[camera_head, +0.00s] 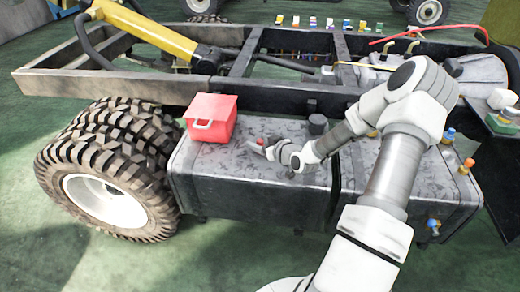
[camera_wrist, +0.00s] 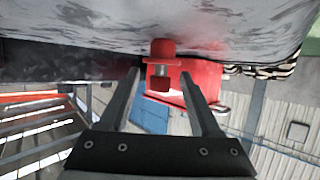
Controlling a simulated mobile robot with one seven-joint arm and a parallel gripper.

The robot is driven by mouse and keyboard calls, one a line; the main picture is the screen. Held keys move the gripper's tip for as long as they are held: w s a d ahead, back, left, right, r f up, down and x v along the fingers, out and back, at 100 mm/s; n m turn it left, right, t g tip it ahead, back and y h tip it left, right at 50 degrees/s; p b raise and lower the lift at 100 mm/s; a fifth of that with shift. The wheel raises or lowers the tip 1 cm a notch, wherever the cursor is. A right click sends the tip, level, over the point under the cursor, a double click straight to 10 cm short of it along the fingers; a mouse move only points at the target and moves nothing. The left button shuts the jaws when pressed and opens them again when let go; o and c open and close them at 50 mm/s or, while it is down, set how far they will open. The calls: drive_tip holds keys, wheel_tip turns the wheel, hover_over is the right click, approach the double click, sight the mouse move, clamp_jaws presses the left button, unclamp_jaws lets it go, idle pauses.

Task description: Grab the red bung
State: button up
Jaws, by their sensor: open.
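The red bung (camera_wrist: 161,48) shows in the wrist view straight ahead, in the gap between the fingertips. It has a wide head, a thin plate-like middle and a narrower block below. In the head view the red bung (camera_head: 261,141) is a small red spot on top of the dark metal tank (camera_head: 250,195), at my fingertips. My gripper (camera_wrist: 160,72) is open, with one finger on each side of the bung. My gripper (camera_head: 262,148) reaches in low over the tank top from the right. I cannot tell whether the fingers touch the bung.
A red box (camera_head: 212,118) with a pale handle stands left of the gripper; it also shows behind the bung in the wrist view (camera_wrist: 205,80). A black cap (camera_head: 318,123) stands behind the gripper. The chassis rail (camera_head: 280,97) runs behind the tank. A large tyre (camera_head: 110,165) stands left.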

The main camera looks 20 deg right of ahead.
clamp_jaws()
drive_tip(key=shift+r, duration=0.1)
idle(0.4)
